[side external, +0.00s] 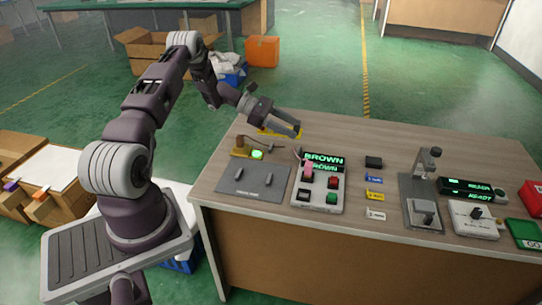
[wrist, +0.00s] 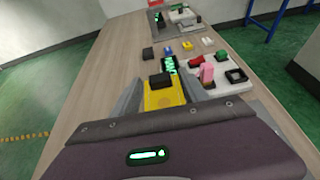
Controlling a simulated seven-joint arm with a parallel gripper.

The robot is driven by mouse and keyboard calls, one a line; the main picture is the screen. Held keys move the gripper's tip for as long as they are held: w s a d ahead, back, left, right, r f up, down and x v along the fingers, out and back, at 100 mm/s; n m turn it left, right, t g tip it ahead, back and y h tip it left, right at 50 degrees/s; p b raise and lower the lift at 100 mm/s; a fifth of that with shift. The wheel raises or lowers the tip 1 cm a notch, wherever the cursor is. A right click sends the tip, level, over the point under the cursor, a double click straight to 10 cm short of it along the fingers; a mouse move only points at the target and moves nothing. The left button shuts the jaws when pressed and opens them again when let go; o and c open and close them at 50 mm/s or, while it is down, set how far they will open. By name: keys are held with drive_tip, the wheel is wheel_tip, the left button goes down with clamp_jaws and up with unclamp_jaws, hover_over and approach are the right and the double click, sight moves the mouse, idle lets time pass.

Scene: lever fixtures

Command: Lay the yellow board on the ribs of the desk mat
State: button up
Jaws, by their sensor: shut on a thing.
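The yellow board (side external: 267,132) is held in my gripper (side external: 291,130) above the far left part of the desk, clear of the desktop. In the wrist view the board (wrist: 166,96) lies between the two grey fingers of my gripper (wrist: 165,90), with a black block-like part at its far end. The dark grey desk mat (side external: 249,190) lies at the desk's front left, to the lower left of the board in the side view.
A brass-coloured fixture (side external: 240,147) with a lit green lamp (side external: 257,155) stands behind the mat. A control panel (side external: 318,195) with a pink handle (side external: 308,171) and BROWN displays stands right of it. A black block (side external: 374,162) and small labels are further right.

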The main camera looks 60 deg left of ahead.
hover_over(273, 182)
wheel_tip(273, 182, down, 9)
drive_tip(key=shift+r, duration=0.1)
drive_tip(key=o, duration=1.4)
